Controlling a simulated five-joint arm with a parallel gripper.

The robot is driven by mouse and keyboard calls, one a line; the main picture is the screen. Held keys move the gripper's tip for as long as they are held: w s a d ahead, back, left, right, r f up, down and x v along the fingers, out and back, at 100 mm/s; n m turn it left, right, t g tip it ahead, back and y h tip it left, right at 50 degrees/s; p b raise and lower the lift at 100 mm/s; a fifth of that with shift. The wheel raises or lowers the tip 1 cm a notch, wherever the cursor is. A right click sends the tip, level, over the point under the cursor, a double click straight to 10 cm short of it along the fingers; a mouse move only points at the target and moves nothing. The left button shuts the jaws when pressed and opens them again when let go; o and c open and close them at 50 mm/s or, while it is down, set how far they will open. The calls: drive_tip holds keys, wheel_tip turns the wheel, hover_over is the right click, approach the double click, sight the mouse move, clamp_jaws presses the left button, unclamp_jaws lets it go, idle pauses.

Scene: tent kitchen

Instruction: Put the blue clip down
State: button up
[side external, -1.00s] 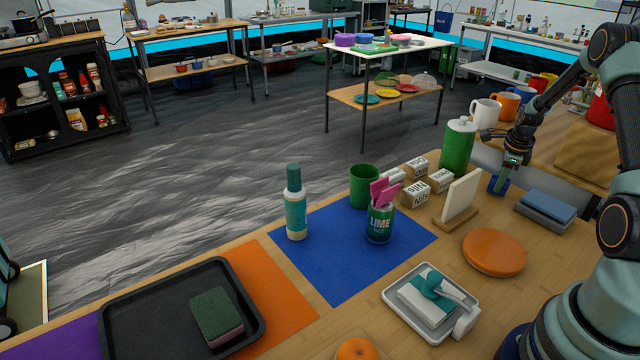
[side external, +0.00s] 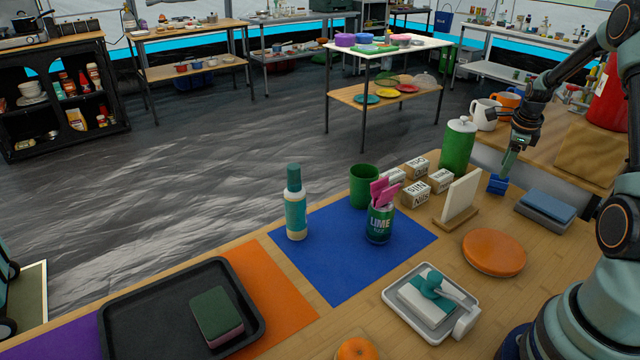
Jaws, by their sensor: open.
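The blue clip (side external: 497,184) rests on the wooden table near its far edge, to the right of the white upright board (side external: 462,197) and left of the blue and grey stacked block (side external: 546,207). My gripper (side external: 508,166) points down just above the clip. Its jaws are open, and it looks apart from the clip or nearly so; the exact gap is too small to tell.
A green canister (side external: 457,147) and several small labelled boxes (side external: 415,193) stand left of the clip. An orange disc (side external: 494,253) lies nearer. A white tray (side external: 396,312) sits in front. Bare tabletop (side external: 560,262) shows right of the disc.

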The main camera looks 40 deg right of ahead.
drive_tip(key=w+a+r+n+t, duration=0.1)
drive_tip(key=w+a+r+n, duration=0.1)
drive_tip(key=a+r+n, duration=0.75)
drive_tip(key=w+a+r+n+t, duration=0.15)
drive_tip(key=a+r+n, duration=0.4)
drive_tip(key=a, duration=0.65)
drive_tip(key=s+a+r+n+y, duration=0.1)
drive_tip(key=s+a+n, duration=0.2)
drive_tip(key=a+n, duration=0.5)
drive_tip(key=s+a+r+n+t+y, duration=0.1)
drive_tip(key=s+a+n, duration=0.3)
drive_tip(key=a+n, duration=0.4)
drive_tip(key=shift+s+a, duration=0.3)
drive_tip(key=shift+a, duration=0.6)
